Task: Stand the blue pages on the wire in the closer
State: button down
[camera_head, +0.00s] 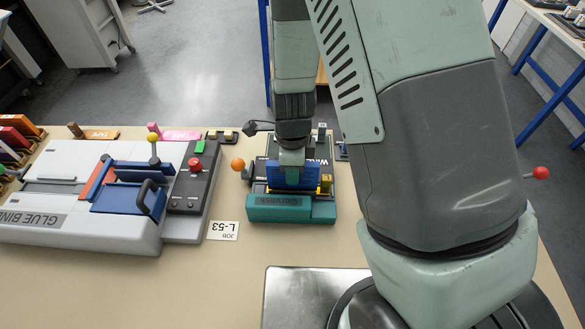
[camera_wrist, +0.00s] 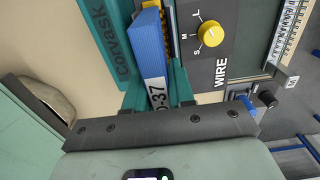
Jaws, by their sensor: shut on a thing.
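The blue pages (camera_head: 300,177), a thick blue block, are at the front of the wire closer (camera_head: 322,208), a dark machine with a teal front marked Corvask. They stand upright, close behind the teal front. My gripper (camera_head: 291,168) is shut on the blue pages from above. In the camera_wrist view the blue pages (camera_wrist: 148,45) are between my fingers (camera_wrist: 155,92), with a white label ending in 37. A yellow toothed strip runs beside them along the closer (camera_wrist: 112,40). The wire itself and the pages' bottom edge cannot be made out clearly.
A glue binder (camera_head: 85,232) with blue platens and a lever stands left of the closer. An orange ball knob (camera_head: 238,164) sticks out at the closer's left. A job card (camera_head: 223,230) lies between them. A metal plate (camera_head: 290,300) is at the front; bare table lies between.

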jog(key=shift+f, duration=0.6)
jog(key=c, duration=1.2)
grip_release()
jog(key=shift+c, duration=0.2)
jog(key=shift+r, duration=0.15)
jog(key=shift+r, duration=5.4)
jog(key=shift+f, duration=0.1)
notch_tip(320, 180, down, 9)
